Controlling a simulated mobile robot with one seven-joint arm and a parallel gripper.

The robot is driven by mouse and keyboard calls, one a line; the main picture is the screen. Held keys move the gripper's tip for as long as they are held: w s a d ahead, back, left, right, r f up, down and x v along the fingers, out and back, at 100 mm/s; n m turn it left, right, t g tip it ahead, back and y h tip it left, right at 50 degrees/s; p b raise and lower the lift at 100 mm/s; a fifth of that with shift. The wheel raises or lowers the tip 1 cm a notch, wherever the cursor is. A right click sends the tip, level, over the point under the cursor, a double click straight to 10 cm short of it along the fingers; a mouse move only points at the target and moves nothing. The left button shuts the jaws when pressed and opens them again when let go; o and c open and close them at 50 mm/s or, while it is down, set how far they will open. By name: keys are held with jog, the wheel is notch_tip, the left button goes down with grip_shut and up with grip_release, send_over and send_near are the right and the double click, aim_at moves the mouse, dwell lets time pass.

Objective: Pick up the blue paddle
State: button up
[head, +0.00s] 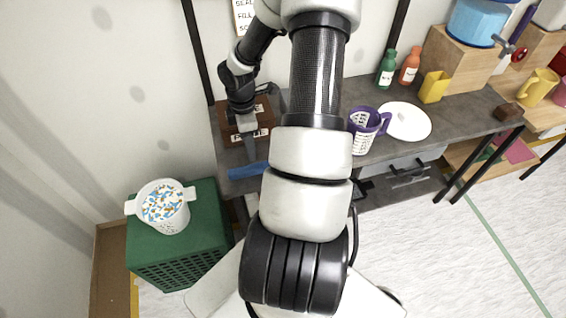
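A blue flat object, which looks like the blue paddle (247,171), lies at the front left edge of the dark grey table (400,150). Its right end meets the outline of my arm, so part of it may be hidden. My gripper (251,157) points down just above and behind the blue paddle. Its tip appears very close to the paddle; I cannot tell if they touch. The finger gap is too small to see, so I cannot tell whether the gripper is open or shut.
A brown box (229,116) with white labels stands right behind my gripper. A purple cup (366,128) and a white plate (408,121) are to the right. A green crate (180,250) bearing a white pot (172,219) stands left of the table.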

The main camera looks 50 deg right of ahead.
aim_at(255, 167)
notch_tip(255, 167, down, 4)
jog(key=shift+r, duration=0.1)
jog(key=shift+s+d+f, duration=0.1)
jog(key=shift+s+f, duration=0.1)
jog(key=shift+f, duration=0.7)
jog(key=shift+s+a+f, duration=0.1)
jog(key=shift+s+f, duration=0.05)
jog(key=shift+f, duration=0.75)
jog(key=shift+s+d+f, duration=0.1)
jog(key=shift+s+f, duration=0.1)
jog(key=shift+f, duration=0.7)
jog(key=c, duration=1.1)
